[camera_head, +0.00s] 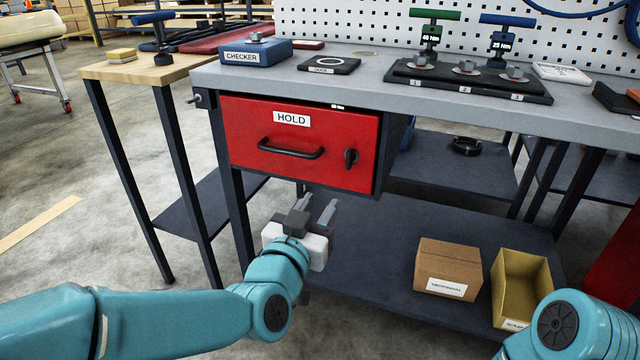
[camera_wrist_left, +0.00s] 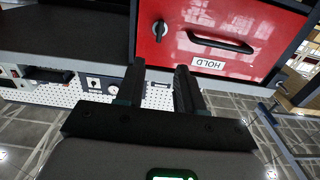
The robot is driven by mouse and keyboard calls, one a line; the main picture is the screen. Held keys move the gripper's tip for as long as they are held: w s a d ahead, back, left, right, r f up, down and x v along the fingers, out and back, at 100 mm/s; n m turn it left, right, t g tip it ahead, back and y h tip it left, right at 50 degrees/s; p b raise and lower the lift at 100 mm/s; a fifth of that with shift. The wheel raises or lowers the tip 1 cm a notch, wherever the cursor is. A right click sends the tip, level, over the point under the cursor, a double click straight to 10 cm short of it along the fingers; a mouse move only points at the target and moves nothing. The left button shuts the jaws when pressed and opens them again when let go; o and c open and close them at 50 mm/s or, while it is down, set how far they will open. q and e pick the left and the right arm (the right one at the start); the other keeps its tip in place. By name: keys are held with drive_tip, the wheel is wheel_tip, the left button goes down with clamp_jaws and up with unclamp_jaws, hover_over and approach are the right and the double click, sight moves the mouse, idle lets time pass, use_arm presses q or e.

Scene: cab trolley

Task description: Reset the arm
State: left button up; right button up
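My left gripper (camera_head: 318,208) is in front of the workbench, below the red HOLD drawer (camera_head: 350,118). Its two fingers stand apart with nothing between them. The left wrist view shows the same open fingers (camera_wrist_left: 160,88), with the drawer (camera_wrist_left: 235,60) beyond them, upside down. The drawer looks closed, with a black handle (camera_head: 290,150) and a black latch knob (camera_head: 351,158). The gripper does not touch the drawer. Part of my right arm (camera_head: 575,325) shows at the lower right of the head view; its gripper is outside the picture.
The lower shelf (camera_head: 375,235) holds a cardboard box (camera_head: 448,262) and an open yellow bin (camera_head: 522,262). A blue CHECKER block (camera_head: 256,52), a black tray (camera_head: 420,88) and T-handled tools are on the grey benchtop (camera_head: 320,75). A wooden side table (camera_head: 130,72) stands left. Open floor lies at left.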

use_arm(q)
drive_tip(key=w+a+r+n+g+y+p, duration=0.1)
drive_tip(key=w+a+r+y+p, duration=0.3)
drive_tip(key=p, duration=0.7)
drive_tip(key=s+a+f+n+g+p, duration=0.1)
drive_tip(key=s+a+f+g+p, duration=0.5)
drive_tip(key=p, duration=0.9)
drive_tip(key=s+f+n+g+p, duration=0.1)
drive_tip(key=s+f+g+p, duration=0.1)
drive_tip(key=s, duration=0.6)
drive_tip(key=s+f+n+g+h+p, duration=0.1)
drive_tip(key=s+f+g+p, duration=0.1)
drive_tip(key=s+g+p, duration=0.2)
drive_tip(key=s+f+n+g+h+p, duration=0.1)
drive_tip(key=s+p, duration=0.5)
drive_tip(key=s, duration=0.6)
drive_tip(key=f+n+g, duration=0.1)
drive_tip(key=g, duration=0.1)
drive_tip(key=shift+s+g, duration=0.3)
drive_tip(key=shift+s, duration=0.05)
use_arm(e)
drive_tip(key=s+a+r+g, duration=0.1)
drive_tip(key=s+r, duration=0.1)
drive_tip(key=r, duration=1.6)
drive_tip(key=s+a+r, duration=0.1)
drive_tip(key=s+r, duration=0.1)
drive_tip(key=r, duration=1.7)
drive_tip(key=shift+s+r+n+g, duration=0.2)
drive_tip(key=shift+r+n+g, duration=0.1)
drive_tip(key=shift+g, duration=0.1)
